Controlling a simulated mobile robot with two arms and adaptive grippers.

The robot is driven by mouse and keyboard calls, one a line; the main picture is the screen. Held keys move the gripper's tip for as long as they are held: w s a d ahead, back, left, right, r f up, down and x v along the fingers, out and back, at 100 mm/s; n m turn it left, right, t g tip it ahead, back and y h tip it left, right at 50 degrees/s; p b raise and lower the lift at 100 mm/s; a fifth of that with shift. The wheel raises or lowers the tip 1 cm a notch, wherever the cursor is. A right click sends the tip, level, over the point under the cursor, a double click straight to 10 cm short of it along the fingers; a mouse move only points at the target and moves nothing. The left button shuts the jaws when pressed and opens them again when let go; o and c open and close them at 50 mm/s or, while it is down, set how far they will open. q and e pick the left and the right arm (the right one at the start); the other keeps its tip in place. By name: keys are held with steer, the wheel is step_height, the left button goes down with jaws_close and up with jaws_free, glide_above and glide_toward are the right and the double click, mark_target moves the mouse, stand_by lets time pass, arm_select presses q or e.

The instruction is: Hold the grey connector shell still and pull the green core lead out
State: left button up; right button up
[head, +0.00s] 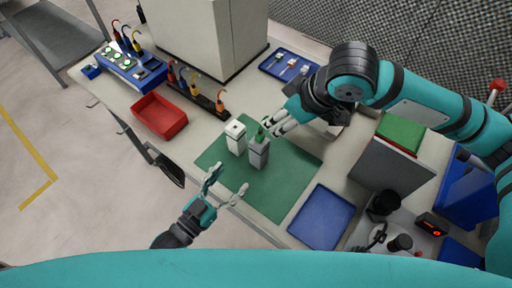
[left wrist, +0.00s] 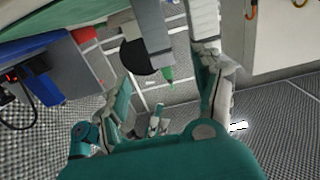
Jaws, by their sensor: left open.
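The grey connector shell (head: 259,155) stands upright on the green mat (head: 287,189). The green core lead (head: 259,135) sticks out of its top. In the left wrist view the shell (left wrist: 151,28) hangs upside down from the top edge, with the green lead (left wrist: 168,82) below it. My left gripper (head: 228,180) is open and empty, its fingers spread towards the shell, in front and to the left of it, not touching. My right gripper (head: 270,126) is just right of the green lead, its fingers seeming apart; contact with the lead cannot be made out.
A white block (head: 235,138) stands close to the left of the shell. A red bin (head: 159,116), a dark rack of coloured leads (head: 197,95) and a large pale cabinet (head: 205,35) are behind. A blue tray (head: 320,217) lies front right. The mat's right part is clear.

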arm_select(q)
steer(key=x, duration=1.3)
steer(key=c, duration=1.3)
arm_select(e)
steer(key=shift+c, duration=0.6)
arm_select(q)
steer(key=shift+d, duration=0.1)
arm_select(e)
step_height(320, 180, up, 4)
steer(key=f+n+g+h, duration=0.1)
steer(key=n+g+h, duration=0.3)
steer(key=n, duration=1.1)
glide_above(261, 127)
steer(key=shift+n+h, duration=0.3)
steer(key=shift+h, duration=0.1)
step_height(261, 127, down, 11)
steer(key=shift+w+f, duration=0.15)
